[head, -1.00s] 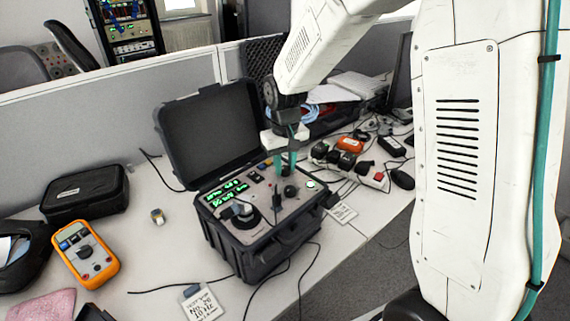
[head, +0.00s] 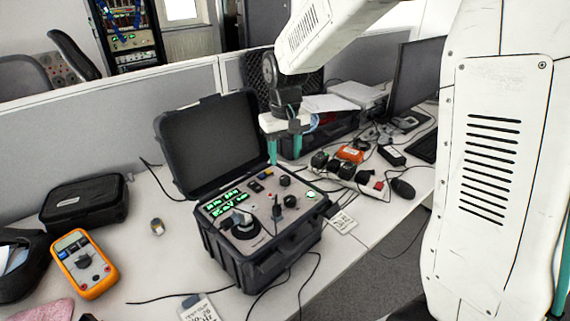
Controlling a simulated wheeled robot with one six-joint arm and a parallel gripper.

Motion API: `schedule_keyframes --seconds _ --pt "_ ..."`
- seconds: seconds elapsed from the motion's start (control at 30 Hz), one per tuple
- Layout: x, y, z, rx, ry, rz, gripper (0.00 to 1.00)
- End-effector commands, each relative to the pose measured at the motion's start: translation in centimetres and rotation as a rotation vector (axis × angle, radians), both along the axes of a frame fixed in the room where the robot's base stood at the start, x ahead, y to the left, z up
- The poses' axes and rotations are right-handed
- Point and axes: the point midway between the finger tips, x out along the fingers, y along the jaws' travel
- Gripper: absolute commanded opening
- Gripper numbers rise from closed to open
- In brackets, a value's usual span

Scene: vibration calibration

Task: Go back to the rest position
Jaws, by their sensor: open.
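My gripper (head: 285,150) hangs above the back right part of the calibration case, its two teal fingers apart and nothing between them. The fingertips look clear of the panel. The black calibration case (head: 262,262) stands open on the desk, with its lid (head: 212,143) raised at the back.
An orange multimeter (head: 84,263) and a black pouch (head: 86,199) lie to the left. A power strip (head: 372,187), a black mouse (head: 402,188) and a monitor (head: 412,80) are to the right. A grey partition (head: 100,120) runs behind. Cables cross the desk front.

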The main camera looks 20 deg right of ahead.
Motion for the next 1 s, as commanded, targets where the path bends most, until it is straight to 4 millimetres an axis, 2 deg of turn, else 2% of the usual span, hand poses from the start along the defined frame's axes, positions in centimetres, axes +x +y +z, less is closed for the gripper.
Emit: schedule_keyframes --seconds 0.17,0.53,0.63,0.7,0.77,1.0 --pt "0.0 0.0 0.8 0.0 0.0 0.0 0.48" --pt "0.0 0.0 0.8 0.0 0.001 0.0 0.48" --pt "-0.7 0.0 0.5 -0.002 0.026 -0.001 0.48" --pt "-2.1 -0.2 -0.1 -0.005 0.067 -0.002 0.48" --pt "-4.2 -0.3 0.2 -0.008 0.095 -0.004 0.48" --pt "-13.2 -1.6 4.0 -0.01 0.12 -0.024 0.48"
